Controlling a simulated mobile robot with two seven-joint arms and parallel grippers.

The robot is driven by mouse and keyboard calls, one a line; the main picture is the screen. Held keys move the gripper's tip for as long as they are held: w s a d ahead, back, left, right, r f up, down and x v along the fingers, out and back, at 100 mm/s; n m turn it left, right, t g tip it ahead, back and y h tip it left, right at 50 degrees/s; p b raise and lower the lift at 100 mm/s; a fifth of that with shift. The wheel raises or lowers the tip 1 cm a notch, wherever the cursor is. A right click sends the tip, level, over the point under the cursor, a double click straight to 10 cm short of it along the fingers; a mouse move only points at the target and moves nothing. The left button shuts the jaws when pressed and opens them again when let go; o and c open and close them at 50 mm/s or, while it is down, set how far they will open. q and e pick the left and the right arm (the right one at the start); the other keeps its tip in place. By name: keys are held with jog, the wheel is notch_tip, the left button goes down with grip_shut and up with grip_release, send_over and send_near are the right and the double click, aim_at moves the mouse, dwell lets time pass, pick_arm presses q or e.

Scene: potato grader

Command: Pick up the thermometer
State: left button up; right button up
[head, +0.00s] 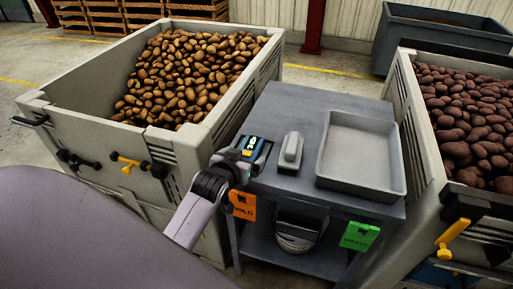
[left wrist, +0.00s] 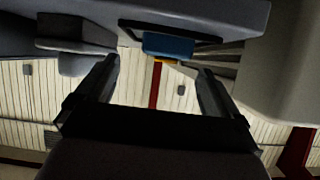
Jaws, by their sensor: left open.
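My right gripper is not in view.
A small grey object (head: 291,151) stands right of the thermometer, beside a shallow empty grey tray (head: 362,186). A bin of brown potatoes (head: 190,150) is left; a bin of reddish potatoes (head: 420,150) is right. Orange (head: 243,205) and green (head: 359,236) tags hang at the table front.

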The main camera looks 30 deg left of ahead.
aim_at(252, 143)
pick_arm(q)
jog(key=shift+w+a+r+t, duration=0.1)
jog(key=shift+w+r+t, duration=0.1)
jog(key=shift+w, duration=0.25)
jog(key=shift+w+a+r+t, duration=0.1)
jog(key=shift+w+r, duration=0.05)
jog(key=shift+w, duration=0.3)
jog(key=shift+w+a, duration=0.1)
jog(key=shift+w, duration=0.1)
jog(key=shift+a+f+x, duration=0.1)
jog(key=shift+a+x, duration=0.05)
jog(key=shift+x, duration=1.45)
jog(key=shift+a+f+x, duration=0.1)
jog(key=shift+a+x, duration=0.05)
jog(key=shift+x, duration=1.5)
jog(key=shift+s, duration=0.15)
jog(key=c, duration=1.1)
